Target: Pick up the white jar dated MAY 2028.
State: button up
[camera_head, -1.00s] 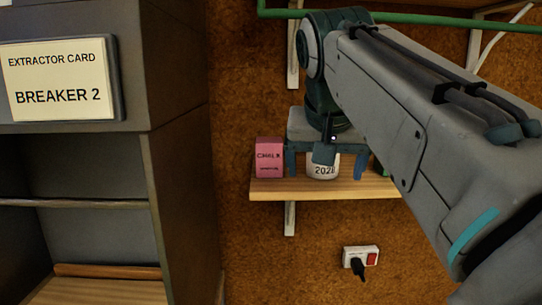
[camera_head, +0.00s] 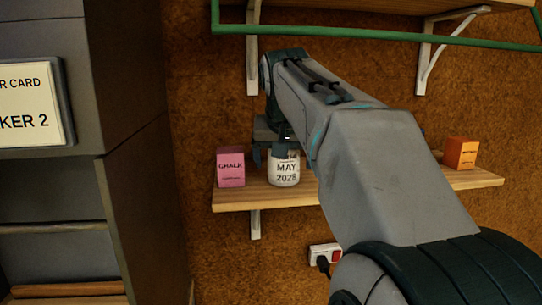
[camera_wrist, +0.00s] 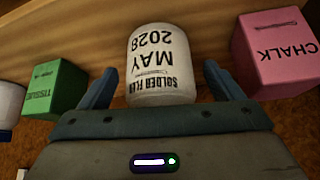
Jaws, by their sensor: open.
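The white jar (camera_head: 284,172) with the black print MAY 2028 stands upright on the lower wooden shelf, beside the pink chalk box. In the wrist view the jar (camera_wrist: 161,65) appears upside down, with SOLDER FLUX also on its label. My gripper (camera_wrist: 159,78) is open, with one blue finger on each side of the jar and a gap visible at each side. In the head view my gripper (camera_head: 271,148) is at the jar's upper part and hides some of its top.
The pink chalk box (camera_head: 231,168) stands close left of the jar; it also shows in the wrist view (camera_wrist: 274,52). A green tissue box (camera_wrist: 55,88) is on the other side. An orange box (camera_head: 460,153) stands farther right on the shelf (camera_head: 400,190). A green rail (camera_head: 380,35) runs above.

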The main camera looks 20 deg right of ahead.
jog(key=c, duration=1.3)
jog(key=shift+r, duration=0.2)
